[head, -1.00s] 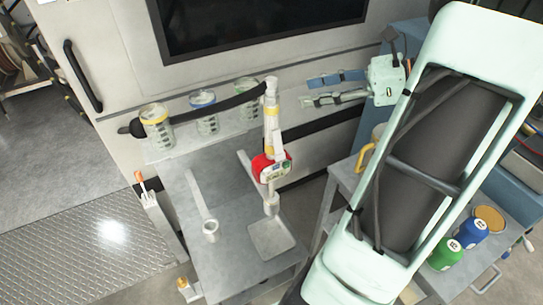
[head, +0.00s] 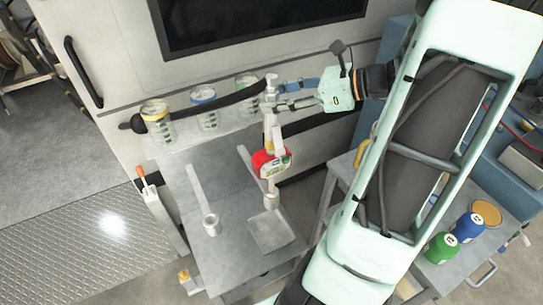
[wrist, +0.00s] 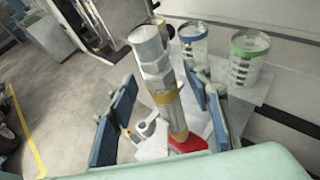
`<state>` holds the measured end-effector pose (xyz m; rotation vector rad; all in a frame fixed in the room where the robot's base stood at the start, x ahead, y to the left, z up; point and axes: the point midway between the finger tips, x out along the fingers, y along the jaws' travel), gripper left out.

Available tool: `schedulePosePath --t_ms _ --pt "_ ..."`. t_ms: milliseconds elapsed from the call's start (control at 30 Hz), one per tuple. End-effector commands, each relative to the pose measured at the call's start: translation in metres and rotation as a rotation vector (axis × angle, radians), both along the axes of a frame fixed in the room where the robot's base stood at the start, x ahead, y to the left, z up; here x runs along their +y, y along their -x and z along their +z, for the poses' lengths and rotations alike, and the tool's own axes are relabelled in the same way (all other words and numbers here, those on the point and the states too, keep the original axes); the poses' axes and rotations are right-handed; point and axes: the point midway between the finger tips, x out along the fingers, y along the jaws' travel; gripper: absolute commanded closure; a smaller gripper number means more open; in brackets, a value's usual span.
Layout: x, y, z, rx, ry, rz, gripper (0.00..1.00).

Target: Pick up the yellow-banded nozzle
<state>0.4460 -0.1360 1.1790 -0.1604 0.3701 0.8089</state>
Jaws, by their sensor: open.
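The yellow-banded nozzle (head: 270,133) stands upright above a red body (head: 263,164) over the grey table. In the wrist view the nozzle (wrist: 163,90) is a pale metal tube with a yellow band, rising between my fingers. My gripper (head: 277,96) comes in from the right at the height of the nozzle's upper part, with its blue-padded fingers apart. In the wrist view my gripper (wrist: 158,85) has one finger on each side of the nozzle, with gaps showing. I cannot tell whether the fingertips reach past it in depth.
Green (head: 442,248) and blue (head: 468,228) containers stand right.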

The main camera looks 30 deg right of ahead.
Motion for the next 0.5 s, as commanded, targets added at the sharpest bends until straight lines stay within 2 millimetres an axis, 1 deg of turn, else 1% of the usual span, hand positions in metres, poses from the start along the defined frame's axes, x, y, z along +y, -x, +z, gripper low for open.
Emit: schedulePosePath --t_ms 33,67,433,500 --pt "-0.0002 0.0001 0.0000 0.000 0.000 0.000 0.56" --pt "-0.0002 0.0001 0.0000 0.000 0.000 0.000 0.59" --pt "-0.0004 0.0002 0.0002 0.000 0.000 0.000 1.00" --pt "-0.0005 0.0002 0.0002 0.000 0.000 0.000 1.00"
